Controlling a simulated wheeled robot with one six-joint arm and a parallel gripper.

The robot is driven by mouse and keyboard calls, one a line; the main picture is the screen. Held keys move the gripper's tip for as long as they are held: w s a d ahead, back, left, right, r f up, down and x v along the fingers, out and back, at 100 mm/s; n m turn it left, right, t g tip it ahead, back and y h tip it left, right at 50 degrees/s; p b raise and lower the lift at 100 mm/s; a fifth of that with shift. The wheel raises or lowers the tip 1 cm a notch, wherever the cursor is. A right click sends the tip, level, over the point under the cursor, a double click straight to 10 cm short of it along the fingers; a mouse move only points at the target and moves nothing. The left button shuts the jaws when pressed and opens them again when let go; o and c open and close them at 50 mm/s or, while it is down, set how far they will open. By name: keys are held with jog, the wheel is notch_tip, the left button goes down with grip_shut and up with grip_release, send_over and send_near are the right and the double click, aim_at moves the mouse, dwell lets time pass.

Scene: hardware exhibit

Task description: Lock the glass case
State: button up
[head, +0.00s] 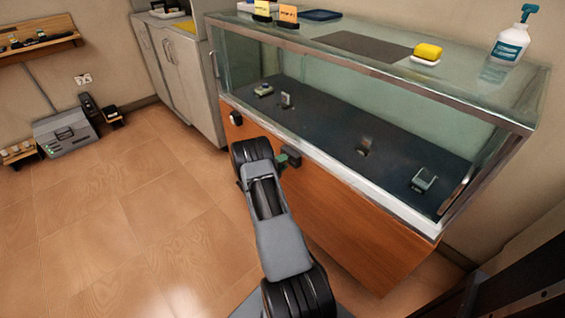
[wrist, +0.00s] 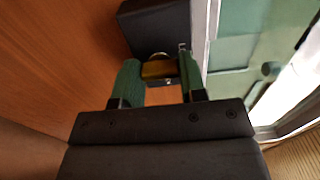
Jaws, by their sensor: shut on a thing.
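The glass case (head: 345,178) stands on a wood-panelled base, with a metal frame and several small items on its dark floor. Its frame and glass also show at the right of the wrist view (wrist: 235,83). My gripper (head: 281,162) is at the upper part of the wood front, below the glass. In the wrist view, the green fingers (wrist: 158,78) are shut on a small brass-coloured piece (wrist: 158,69) with a rounded loop at its far side. A dark block (wrist: 150,28) lies just beyond it; I cannot tell whether they touch.
A dark round knob (head: 236,118) sits at the left of the wood front. A pump bottle (head: 511,42), a yellow sponge (head: 428,51) and small signs (head: 288,14) stand on the case top. A grey cabinet (head: 183,70) is at the left.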

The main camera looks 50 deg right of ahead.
dwell(0.4)
jog(key=o, duration=0.9)
jog(key=shift+a, duration=0.1)
jog(key=a, duration=0.4)
jog(key=a+p, duration=0.1)
jog(key=a, duration=0.4)
jog(key=w+a, duration=0.1)
jog(key=a, duration=0.3)
jog(key=shift+a+p, duration=0.3)
